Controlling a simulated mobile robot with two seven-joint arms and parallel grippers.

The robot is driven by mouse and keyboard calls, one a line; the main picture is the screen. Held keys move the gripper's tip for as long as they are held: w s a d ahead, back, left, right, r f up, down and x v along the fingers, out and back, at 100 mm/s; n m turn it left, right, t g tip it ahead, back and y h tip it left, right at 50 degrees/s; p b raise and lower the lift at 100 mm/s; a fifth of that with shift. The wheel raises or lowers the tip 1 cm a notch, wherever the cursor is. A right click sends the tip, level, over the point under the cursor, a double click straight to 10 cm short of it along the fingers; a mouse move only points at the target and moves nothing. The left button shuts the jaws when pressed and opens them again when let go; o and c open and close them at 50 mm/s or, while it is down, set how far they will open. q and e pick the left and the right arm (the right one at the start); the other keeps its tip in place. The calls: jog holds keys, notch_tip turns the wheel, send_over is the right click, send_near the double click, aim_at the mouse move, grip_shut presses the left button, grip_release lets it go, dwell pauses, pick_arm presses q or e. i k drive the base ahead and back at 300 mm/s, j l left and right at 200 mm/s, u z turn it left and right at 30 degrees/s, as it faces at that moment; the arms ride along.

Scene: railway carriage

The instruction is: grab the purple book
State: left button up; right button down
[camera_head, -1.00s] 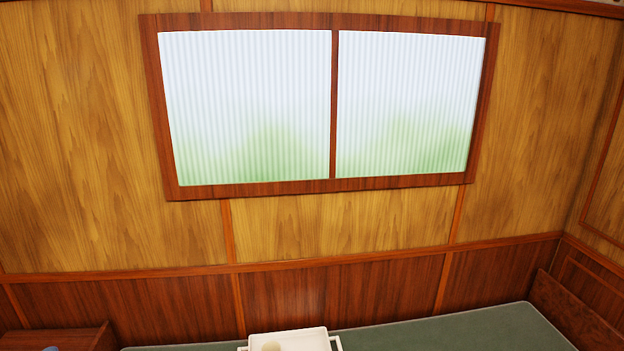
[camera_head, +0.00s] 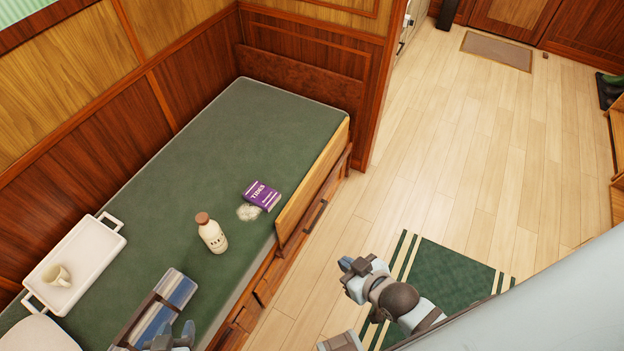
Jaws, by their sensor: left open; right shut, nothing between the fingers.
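The purple book (camera_head: 262,195) lies flat on the green bunk mattress (camera_head: 262,125), close to its front edge. A pale, crumpled-looking patch (camera_head: 248,212) lies just beside it. My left gripper (camera_head: 172,336) is at the bottom edge of the view, open and partly cut off, well short of the book. My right gripper (camera_head: 357,266) is shut and empty, over the floor to the right of the bunk and apart from the book. No gripper touches the book.
A white bottle with a brown cap (camera_head: 212,233) stands left of the book. A white tray (camera_head: 88,252) with a mug (camera_head: 57,276) is further left. A blue and brown object (camera_head: 155,308) is near my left gripper. A raised wooden board (camera_head: 312,185) edges the bunk beside the book.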

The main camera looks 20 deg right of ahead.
aim_at(264, 197)
jog(key=z, duration=0.2)
jog(key=u, duration=0.4)
jog(key=l+u, duration=0.25)
jog(key=u, duration=0.15)
jog(key=i+l+u, duration=0.1)
jog(key=l+u, duration=0.45)
jog(key=u, duration=0.2)
jog(key=l+u, duration=0.2)
jog(key=l, duration=0.35)
jog(key=k+l+u, duration=0.25)
jog(key=l, duration=0.7)
jog(key=k+l, duration=0.1)
jog(key=l, duration=0.4)
